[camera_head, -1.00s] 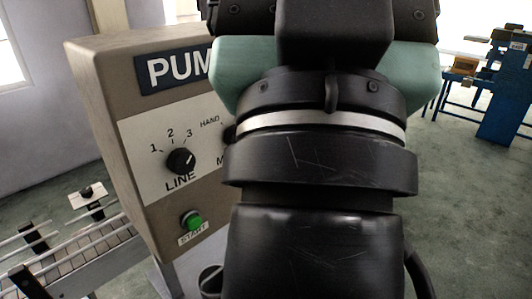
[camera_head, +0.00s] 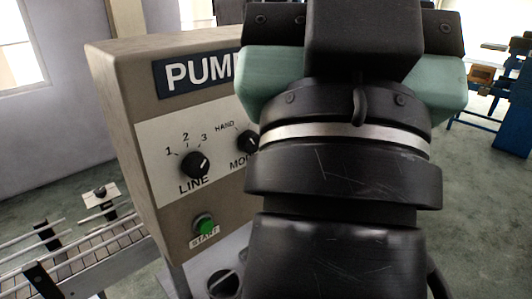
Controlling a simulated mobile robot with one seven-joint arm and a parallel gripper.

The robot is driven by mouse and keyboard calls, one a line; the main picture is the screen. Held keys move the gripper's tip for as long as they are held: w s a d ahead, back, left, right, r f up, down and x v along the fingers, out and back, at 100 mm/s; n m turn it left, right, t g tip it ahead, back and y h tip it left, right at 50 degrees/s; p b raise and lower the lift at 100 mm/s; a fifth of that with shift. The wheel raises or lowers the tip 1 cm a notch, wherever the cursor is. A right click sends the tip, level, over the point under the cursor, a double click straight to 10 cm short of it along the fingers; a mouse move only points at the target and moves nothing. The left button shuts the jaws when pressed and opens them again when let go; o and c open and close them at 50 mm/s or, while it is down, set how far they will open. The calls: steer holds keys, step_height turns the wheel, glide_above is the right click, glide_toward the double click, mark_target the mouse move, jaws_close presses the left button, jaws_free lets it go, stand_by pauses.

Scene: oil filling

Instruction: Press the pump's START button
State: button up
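The pump panel (camera_head: 138,130) is a beige box with a blue "PUM…" sign (camera_head: 197,73), its right part hidden behind my arm. The green START button (camera_head: 204,225) sits low on the panel's front, in plain view, with a "START" label (camera_head: 204,241) under it. The black LINE knob (camera_head: 195,165) is above the button, and a MODE knob (camera_head: 247,141) shows partly beside my arm. My arm's wrist and the base of my gripper fill the right middle of the picture. The fingertips are out of view, and nothing of mine is seen touching the button.
A conveyor with rails (camera_head: 75,255) runs at the lower left, with a small black-knobbed fixture (camera_head: 100,192) on it. Blue work stands (camera_head: 515,120) are at the far right. The green floor right of my arm is clear.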

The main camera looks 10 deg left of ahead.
jaws_close()
stand_by(1.4)
